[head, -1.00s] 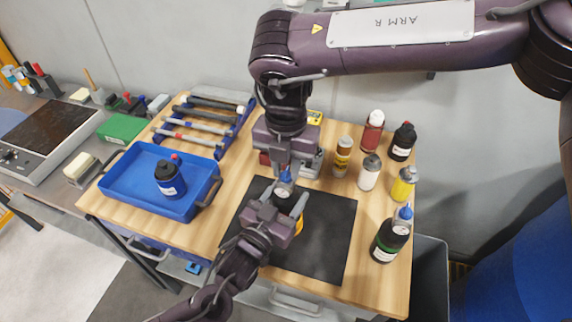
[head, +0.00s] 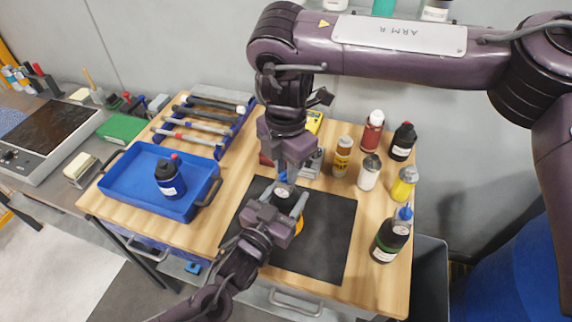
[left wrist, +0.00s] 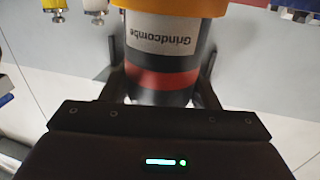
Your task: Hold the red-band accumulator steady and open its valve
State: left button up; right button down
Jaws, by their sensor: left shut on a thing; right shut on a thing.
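The red-band accumulator (head: 283,191) stands on the black mat (head: 325,245), mostly hidden by my grippers. In the left wrist view its dark body with the red band (left wrist: 162,78) and a white "Grindcombe" label shows between my left fingers, beside an orange ring (left wrist: 170,6). My left gripper (head: 285,203) is shut around the body from the near side. My right gripper (head: 285,177) points down from above, shut on the blue valve (head: 282,179) at the top. The valve is largely covered, so how far it is turned cannot be told.
A green-band bottle with a blue top (head: 389,240) stands at the right edge. Several bottles, including a yellow one (head: 403,184), stand behind it. A blue tray (head: 125,180) holding a dark bottle (head: 169,178) and a tool rack (head: 235,128) are at left. The mat's right side is clear.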

jog(key=m, duration=1.2)
dwell(0.5)
jog(key=c, duration=1.2)
grip_release()
jog(key=shift+r, duration=0.15)
notch_tip(320, 180, up, 12)
pick_arm(q)
jog(key=o, duration=1.3)
